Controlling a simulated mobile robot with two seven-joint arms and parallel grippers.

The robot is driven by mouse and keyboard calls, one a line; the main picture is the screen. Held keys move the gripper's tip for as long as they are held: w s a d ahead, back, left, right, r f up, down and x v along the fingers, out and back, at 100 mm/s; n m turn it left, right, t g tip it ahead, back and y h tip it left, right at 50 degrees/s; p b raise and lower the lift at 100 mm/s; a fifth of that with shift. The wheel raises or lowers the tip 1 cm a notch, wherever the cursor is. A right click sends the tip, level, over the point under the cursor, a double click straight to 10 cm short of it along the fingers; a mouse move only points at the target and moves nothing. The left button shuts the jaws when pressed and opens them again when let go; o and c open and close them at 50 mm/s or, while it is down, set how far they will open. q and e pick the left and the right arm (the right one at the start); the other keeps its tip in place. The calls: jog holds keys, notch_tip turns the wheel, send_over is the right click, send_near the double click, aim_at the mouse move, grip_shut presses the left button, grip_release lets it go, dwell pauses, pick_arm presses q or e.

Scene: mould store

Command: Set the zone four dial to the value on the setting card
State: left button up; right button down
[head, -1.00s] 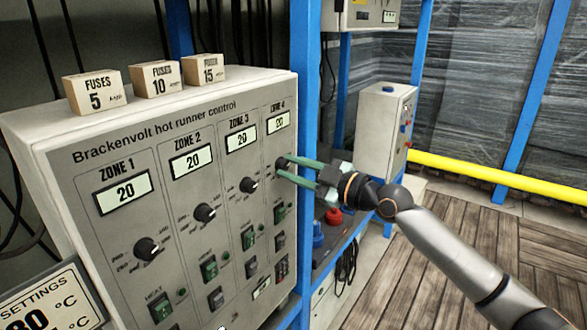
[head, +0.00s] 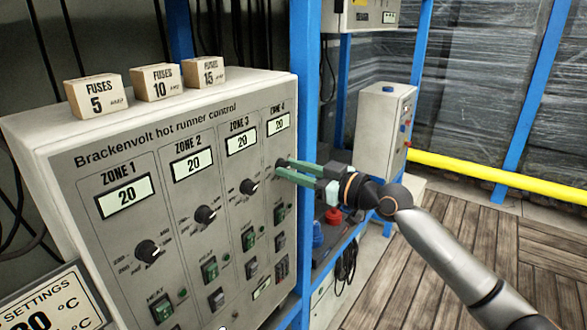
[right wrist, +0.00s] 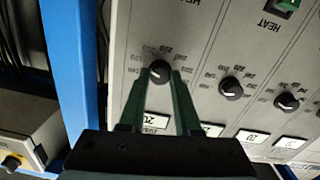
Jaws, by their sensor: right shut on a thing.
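The grey control box (head: 160,130) has zone 1 to zone 4 columns, each with a display and a black dial. The zone four display (head: 279,124) reads 20. My right gripper (head: 279,167) is shut on the zone four dial (right wrist: 159,69), its green fingers on either side of the knob in the right wrist view. The fingers mostly hide that dial in the head view. The setting card (head: 40,300) is at lower left, cut off by the picture edge; "SETTINGS" and "°C" show, but the full values do not. My left gripper is not in view.
Three fuse boxes (head: 154,82) stand on top of the control box. A blue post (head: 303,110) rises close beside its right edge. Green switches (head: 210,270) sit below the dials. A red button (head: 333,216) and a blue one are behind my right gripper.

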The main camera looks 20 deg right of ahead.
dwell(0.4)
jog(key=c, duration=0.6)
grip_release()
jog(key=b+v, duration=0.4)
jog(key=v, duration=0.8)
jog(key=shift+s+d, duration=0.2)
